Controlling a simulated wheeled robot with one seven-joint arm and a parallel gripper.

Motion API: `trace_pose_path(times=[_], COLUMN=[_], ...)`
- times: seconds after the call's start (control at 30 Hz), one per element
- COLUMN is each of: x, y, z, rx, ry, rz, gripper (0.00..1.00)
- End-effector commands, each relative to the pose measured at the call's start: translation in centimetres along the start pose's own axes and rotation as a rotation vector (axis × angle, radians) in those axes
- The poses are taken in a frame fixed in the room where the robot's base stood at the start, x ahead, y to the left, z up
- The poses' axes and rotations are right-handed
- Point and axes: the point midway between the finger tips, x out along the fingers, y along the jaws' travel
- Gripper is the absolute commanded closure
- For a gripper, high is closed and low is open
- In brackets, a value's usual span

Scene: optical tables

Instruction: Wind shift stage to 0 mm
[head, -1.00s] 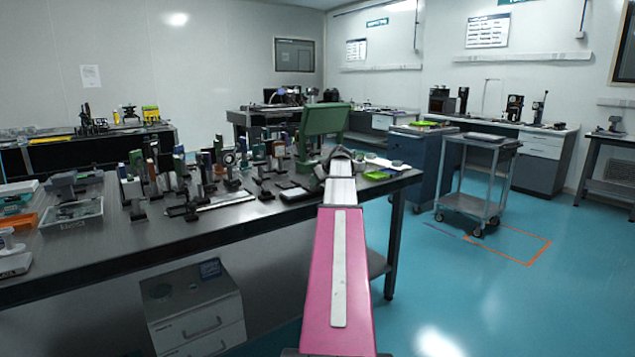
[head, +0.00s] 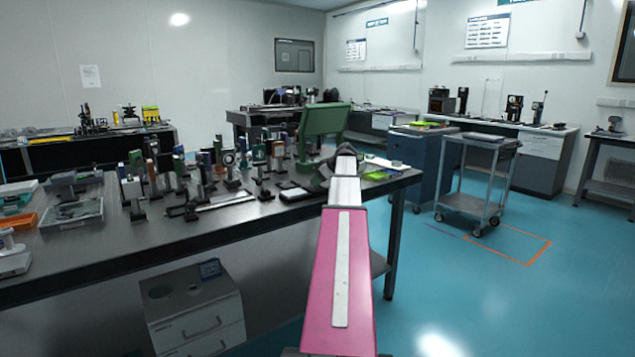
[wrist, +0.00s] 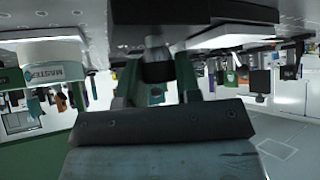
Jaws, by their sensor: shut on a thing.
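In the wrist view, which looks upside down with the tabletop along the top, my gripper (wrist: 158,62) is shut on a small dark round knob (wrist: 158,70). The knob hangs below a black block (wrist: 170,14), which looks like part of the stage. No scale or reading can be made out. In the head view my pink arm reaches to the right end of the optical table (head: 240,222). Its wrist is beside the green housing (head: 322,121), and the fingers and knob are hidden there.
Several posts and optic mounts (head: 222,170) crowd the table left of my arm. A flat dark-and-white item (head: 297,193) lies near the front edge. A grey cart (head: 476,185) stands on the open blue floor to the right. A white labelled round item (wrist: 42,78) shows in the wrist view.

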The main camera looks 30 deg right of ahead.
Motion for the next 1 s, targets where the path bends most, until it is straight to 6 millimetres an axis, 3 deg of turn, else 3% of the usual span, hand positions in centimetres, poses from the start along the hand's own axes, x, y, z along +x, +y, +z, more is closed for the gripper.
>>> trace_pose_path(times=[0.13,0.17,0.23,0.63,1.0], x=[0.0,0.0,0.0,-0.7,-7.1], y=[-0.1,-0.1,-0.1,0.0,0.0], z=[0.2,0.2,0.2,0.1,0.1], rx=[0.0,0.0,0.001,0.001,0.001], ry=[-0.005,-0.005,-0.005,-0.002,-0.003], rz=[-0.001,-0.001,-0.001,0.001,0.003], gripper=[0.92,0.66,0.43,0.43,0.43])
